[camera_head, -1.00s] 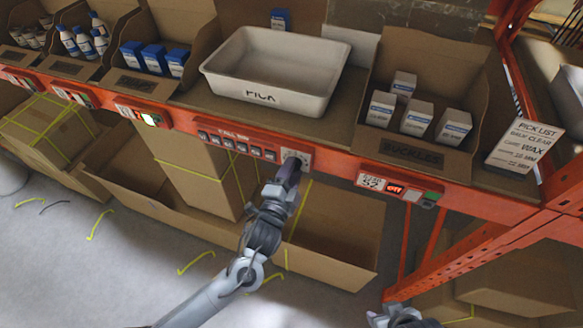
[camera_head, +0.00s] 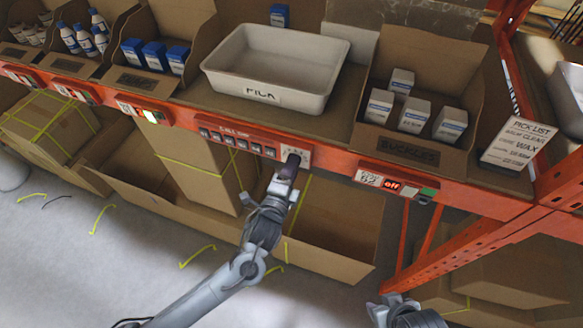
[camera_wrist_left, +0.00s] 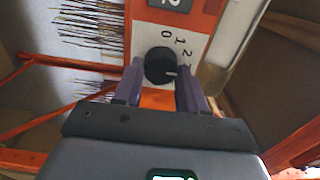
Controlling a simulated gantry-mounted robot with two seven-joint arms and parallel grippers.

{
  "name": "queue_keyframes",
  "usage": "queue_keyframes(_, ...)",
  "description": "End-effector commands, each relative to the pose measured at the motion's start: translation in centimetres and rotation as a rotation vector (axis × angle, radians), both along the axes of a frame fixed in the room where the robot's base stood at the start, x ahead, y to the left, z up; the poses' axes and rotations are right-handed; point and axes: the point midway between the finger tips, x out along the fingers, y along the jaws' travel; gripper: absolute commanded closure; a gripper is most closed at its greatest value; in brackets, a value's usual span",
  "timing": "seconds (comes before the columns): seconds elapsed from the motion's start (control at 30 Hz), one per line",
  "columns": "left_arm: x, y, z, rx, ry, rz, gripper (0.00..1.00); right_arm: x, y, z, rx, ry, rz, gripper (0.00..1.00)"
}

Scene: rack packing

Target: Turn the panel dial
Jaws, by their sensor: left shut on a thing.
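The panel dial (camera_wrist_left: 158,64) is a round black knob on a white plate in the left wrist view. Its white mark points to the right side, just below the printed numbers. In the head view the white dial plate (camera_head: 303,153) sits on the orange shelf beam, with the knob hidden behind my gripper. My left gripper (camera_head: 291,161) reaches up to it, its purple fingers on either side of the knob, shut on it. My right gripper (camera_head: 393,305) is partly in view at the bottom right, away from the beam. Its fingers are not clear.
A row of switches (camera_head: 236,142) lies left of the dial. A red-lit display (camera_head: 391,185) and green button (camera_head: 428,192) lie right of it. A white tray (camera_head: 222,79) and a carton of small boxes stand above. Open cardboard boxes (camera_head: 325,256) stand below.

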Motion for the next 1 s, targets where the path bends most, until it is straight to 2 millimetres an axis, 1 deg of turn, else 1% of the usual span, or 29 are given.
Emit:
queue_keyframes(0.13,0.0,0.0,-0.1,0.001,0.002,0.0,0.9,0.0,0.1,0.0,0.004,0.001,-0.003,0.57)
queue_keyframes(0.17,0.0,0.0,-0.1,0.001,0.002,0.0,0.58,0.0,0.1,0.0,0.004,0.0,-0.003,0.57)
queue_keyframes(0.3,0.0,0.0,-0.1,0.001,0.002,0.0,0.36,0.0,0.2,0.0,0.007,0.0,-0.005,0.57)
queue_keyframes(0.33,0.0,0.0,-0.1,-0.001,0.001,0.0,0.35,0.0,0.2,0.0,0.008,0.0,-0.005,0.57)
queue_keyframes(0.6,0.0,0.0,0.0,-0.001,0.001,0.0,0.35,0.0,0.2,0.0,0.007,0.0,-0.005,0.57)
queue_keyframes(0.73,-0.5,0.2,-0.1,-0.001,0.001,0.0,0.35,0.0,0.1,-0.2,0.007,0.0,-0.004,0.57)
queue_keyframes(0.87,-1.9,0.7,-0.3,0.0,0.002,0.0,0.35,0.0,0.1,-0.5,0.003,0.0,-0.002,0.57)
queue_keyframes(1.0,-4.1,1.5,-0.3,-0.001,0.003,-0.001,0.35,0.0,0.0,-1.0,-0.001,0.0,0.001,0.57)
